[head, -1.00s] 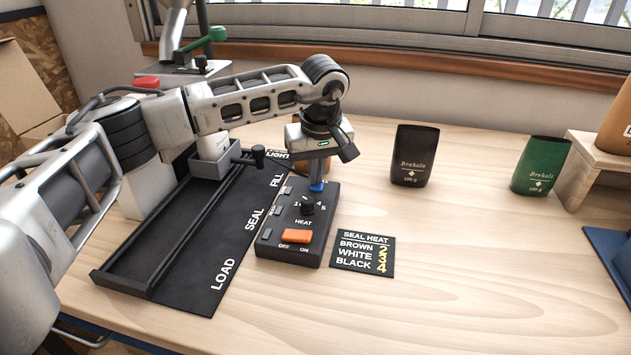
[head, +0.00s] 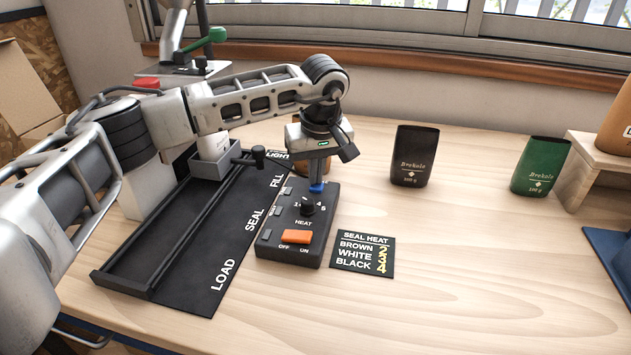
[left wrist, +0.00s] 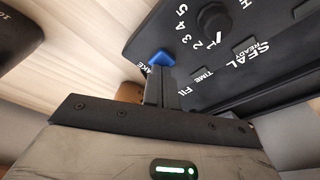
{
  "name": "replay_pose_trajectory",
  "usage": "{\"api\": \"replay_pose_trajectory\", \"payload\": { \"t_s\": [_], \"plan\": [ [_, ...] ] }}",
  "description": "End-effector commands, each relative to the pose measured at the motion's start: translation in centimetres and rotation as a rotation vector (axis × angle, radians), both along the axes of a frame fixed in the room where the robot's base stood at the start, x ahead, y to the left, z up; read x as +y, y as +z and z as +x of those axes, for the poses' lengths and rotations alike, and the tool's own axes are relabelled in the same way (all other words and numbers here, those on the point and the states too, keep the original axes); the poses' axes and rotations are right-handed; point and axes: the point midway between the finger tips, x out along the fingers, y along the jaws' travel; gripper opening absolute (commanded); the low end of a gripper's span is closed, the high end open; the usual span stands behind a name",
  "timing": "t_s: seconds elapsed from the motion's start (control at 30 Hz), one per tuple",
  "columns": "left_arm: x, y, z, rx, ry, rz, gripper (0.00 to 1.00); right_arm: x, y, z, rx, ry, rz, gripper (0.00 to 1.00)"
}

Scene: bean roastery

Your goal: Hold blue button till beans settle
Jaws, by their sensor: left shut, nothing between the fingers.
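The blue button (head: 316,187) is at the back right corner of the black control box (head: 290,255). In the left wrist view the blue button (left wrist: 162,57) shows at the box's edge, by a partly hidden label ending in "AKE". My left gripper (head: 317,181) is shut and empty, pointing down with its fingertips at the button. In the left wrist view its shut fingers (left wrist: 156,80) overlap the button's edge and seem to touch it. How far the button is pressed cannot be told. I see no beans; my arm hides part of the machine behind. My right gripper is out of view.
The box also has a black dial (head: 307,205) and an orange switch (head: 296,237). A black rail with a grey holder (head: 211,166) runs left of it. A heat card (head: 362,254), a black bag (head: 414,156) and a green bag (head: 540,165) are to the right. The front right table is clear.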

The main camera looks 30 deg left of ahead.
Motion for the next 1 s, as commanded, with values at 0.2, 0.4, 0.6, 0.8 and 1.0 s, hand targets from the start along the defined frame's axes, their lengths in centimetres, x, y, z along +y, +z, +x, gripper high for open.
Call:
{"api": "replay_pose_trajectory", "payload": {
  "t_s": [0.2, 0.4, 0.6, 0.8, 1.0],
  "plan": [
    [0.0, 2.1, 0.0, 0.0, 0.0, 0.0, 0.0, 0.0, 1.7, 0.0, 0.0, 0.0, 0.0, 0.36],
    [0.0, 3.9, 0.0, -0.001, 0.0, -0.001, 0.0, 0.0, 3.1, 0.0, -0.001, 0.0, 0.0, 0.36],
    [0.0, 5.7, 0.0, -0.001, 0.0, -0.001, 0.0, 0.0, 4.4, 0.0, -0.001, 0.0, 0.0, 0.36],
    [0.0, 5.9, 0.0, 0.0, 0.0, 0.0, 0.0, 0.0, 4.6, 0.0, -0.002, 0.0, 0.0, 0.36],
    [0.0, 5.8, 0.0, 0.0, 0.0, 0.0, 0.0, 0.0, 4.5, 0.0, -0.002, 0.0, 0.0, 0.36]
  ]
}}
